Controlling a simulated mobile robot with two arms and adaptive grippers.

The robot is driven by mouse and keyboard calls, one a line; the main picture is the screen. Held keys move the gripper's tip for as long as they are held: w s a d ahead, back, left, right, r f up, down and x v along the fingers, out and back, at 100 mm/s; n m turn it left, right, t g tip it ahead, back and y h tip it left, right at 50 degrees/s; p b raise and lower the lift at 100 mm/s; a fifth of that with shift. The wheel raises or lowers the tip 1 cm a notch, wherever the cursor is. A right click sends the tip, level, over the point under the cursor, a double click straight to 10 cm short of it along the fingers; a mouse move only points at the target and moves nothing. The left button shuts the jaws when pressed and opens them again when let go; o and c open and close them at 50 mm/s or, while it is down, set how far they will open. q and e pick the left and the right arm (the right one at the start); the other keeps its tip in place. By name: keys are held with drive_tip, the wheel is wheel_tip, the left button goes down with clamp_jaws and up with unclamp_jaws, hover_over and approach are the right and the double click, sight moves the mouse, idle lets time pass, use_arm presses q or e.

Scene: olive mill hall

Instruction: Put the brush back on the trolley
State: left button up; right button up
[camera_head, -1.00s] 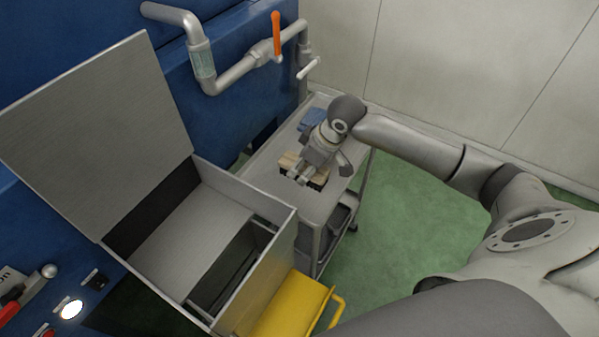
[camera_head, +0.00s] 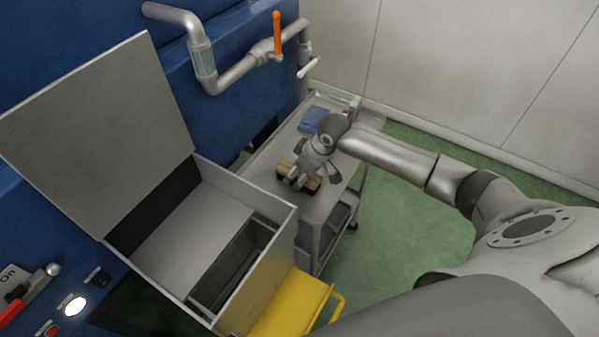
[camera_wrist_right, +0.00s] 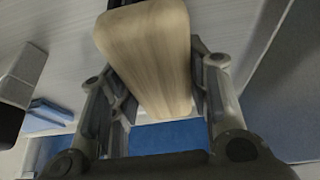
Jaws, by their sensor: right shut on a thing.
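The brush (camera_head: 285,168) has a pale wooden back and a dark underside. It is at the top of the grey trolley (camera_head: 318,207), over its middle part. My right gripper (camera_head: 299,179) is shut on the brush from above. In the right wrist view the wooden back (camera_wrist_right: 150,50) sits between the two fingers of my right gripper (camera_wrist_right: 157,80). The brush looks very low over the trolley top or on it; I cannot tell whether it touches. My left gripper is not in view.
A blue cloth (camera_head: 313,119) lies at the trolley's far end. An open metal box (camera_head: 262,194) with a raised lid (camera_head: 95,130) stands left of the trolley. A yellow bin (camera_head: 290,305) is in front. Pipes with an orange lever (camera_head: 277,35) run behind. Bare trolley top shows nearer me.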

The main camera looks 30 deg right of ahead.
drive_tip(key=o, duration=0.9)
drive_tip(key=shift+f, duration=0.1)
drive_tip(key=v, duration=1.2)
drive_tip(key=shift+d, duration=0.1)
